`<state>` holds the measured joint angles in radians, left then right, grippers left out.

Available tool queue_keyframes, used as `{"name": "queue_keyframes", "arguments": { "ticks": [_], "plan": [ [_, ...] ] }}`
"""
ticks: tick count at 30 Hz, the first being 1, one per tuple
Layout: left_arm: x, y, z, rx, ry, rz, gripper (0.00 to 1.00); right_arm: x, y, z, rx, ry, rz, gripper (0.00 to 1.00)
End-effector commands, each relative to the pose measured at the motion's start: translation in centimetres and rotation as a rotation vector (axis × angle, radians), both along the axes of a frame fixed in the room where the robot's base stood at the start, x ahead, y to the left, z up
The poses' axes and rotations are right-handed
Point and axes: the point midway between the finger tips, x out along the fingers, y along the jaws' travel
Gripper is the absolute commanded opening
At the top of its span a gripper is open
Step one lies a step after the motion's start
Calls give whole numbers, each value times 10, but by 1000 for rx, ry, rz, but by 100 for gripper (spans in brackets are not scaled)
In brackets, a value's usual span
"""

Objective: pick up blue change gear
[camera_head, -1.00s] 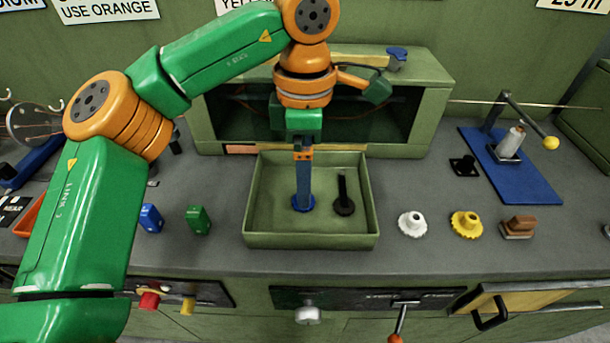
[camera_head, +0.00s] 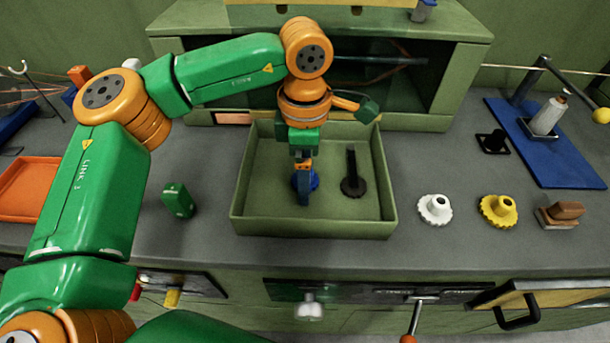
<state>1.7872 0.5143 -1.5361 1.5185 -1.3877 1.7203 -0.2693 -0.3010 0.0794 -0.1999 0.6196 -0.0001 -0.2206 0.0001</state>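The blue change gear (camera_head: 315,181) sits on the floor of the green tray (camera_head: 250,224), partly hidden by my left gripper. My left gripper (camera_head: 304,197) points down inside the tray, its fingers in front of the gear and overlapping it in the camera_head view. The fingers are seen edge-on, so their gap and any contact with the gear cannot be made out. A black gear with an upright post (camera_head: 353,185) stands to the right in the same tray. My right gripper is not in view.
A white gear (camera_head: 435,209), a yellow gear (camera_head: 498,210) and a brown block (camera_head: 561,214) lie right of the tray. A green block (camera_head: 178,199) and an orange tray (camera_head: 28,189) are left. A green open-fronted housing (camera_head: 440,90) stands behind.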

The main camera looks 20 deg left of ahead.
Motion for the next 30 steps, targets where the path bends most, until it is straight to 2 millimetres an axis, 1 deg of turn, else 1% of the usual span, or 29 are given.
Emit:
{"name": "queue_keyframes", "arguments": {
  "ticks": [2, 3, 5, 6, 8, 9, 11, 12, 13, 20, 23, 26, 27, 29, 30],
  "plan": [
    [0, 0, 0, 0, 0, 0, 98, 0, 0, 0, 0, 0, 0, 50],
    [0, 0, 0, 0, 0, 0, 87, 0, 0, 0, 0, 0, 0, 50],
    [0, 0, 0, 0, 0, 0, 71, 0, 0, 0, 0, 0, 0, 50],
    [0, 0, 0, 0, 0, 0, 60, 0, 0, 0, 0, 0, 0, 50],
    [0, 0, 0, 0, 0, 0, 44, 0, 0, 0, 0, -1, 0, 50],
    [0, 0, 1, 0, 0, 0, 33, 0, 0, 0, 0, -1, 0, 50],
    [0, 0, 1, 0, 0, 0, 17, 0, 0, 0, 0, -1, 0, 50],
    [0, 0, 1, 0, 0, 0, 6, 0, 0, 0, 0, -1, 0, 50],
    [0, 0, 1, 0, 0, 0, 0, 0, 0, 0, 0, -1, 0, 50],
    [0, 0, 1, 0, -1, 0, 0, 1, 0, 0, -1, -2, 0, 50],
    [1, 0, 6, 1, -2, 0, 0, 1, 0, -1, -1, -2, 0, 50],
    [1, -1, 20, -1, -3, 0, 0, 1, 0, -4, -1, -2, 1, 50],
    [1, -1, 29, -1, -4, 0, 0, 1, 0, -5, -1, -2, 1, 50],
    [-9, -4, 43, -2, -6, -4, 0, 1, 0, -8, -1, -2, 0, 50],
    [-18, -6, 53, 0, -7, -6, 0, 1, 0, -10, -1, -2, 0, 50]
  ]
}}
